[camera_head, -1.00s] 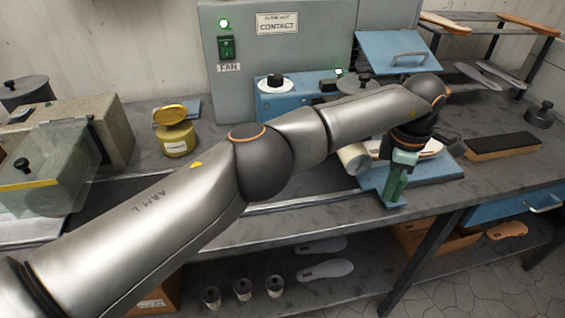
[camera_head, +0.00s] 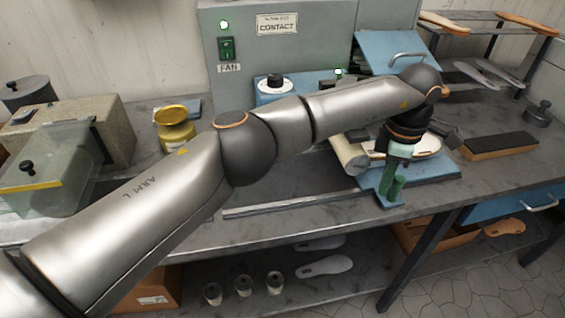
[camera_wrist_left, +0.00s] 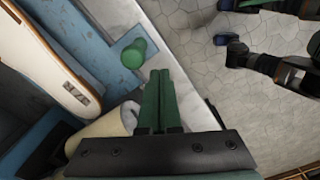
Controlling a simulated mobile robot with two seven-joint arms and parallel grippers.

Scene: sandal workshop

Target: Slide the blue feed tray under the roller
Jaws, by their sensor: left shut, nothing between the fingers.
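The blue feed tray (camera_head: 441,174) lies on the bench with a pale sole (camera_head: 425,146) on it. A green peg (camera_head: 398,187) stands near its front corner; the peg also shows in the left wrist view (camera_wrist_left: 133,53). The cream roller (camera_head: 349,154) is at the tray's left end and shows at the lower left of the wrist view (camera_wrist_left: 100,133). My left gripper (camera_head: 386,190) points down, shut and empty, beside the peg; in the wrist view a small gap shows between its fingertips (camera_wrist_left: 160,74) and the peg. My right gripper is not seen.
A grey cabinet (camera_head: 235,75) with a fan switch stands behind the roller. A black-topped block (camera_head: 500,145) lies to the right of the tray. A yellow tin (camera_head: 174,138) and a clear-covered box (camera_head: 48,175) stand at the left. The bench's front edge is close to the tray.

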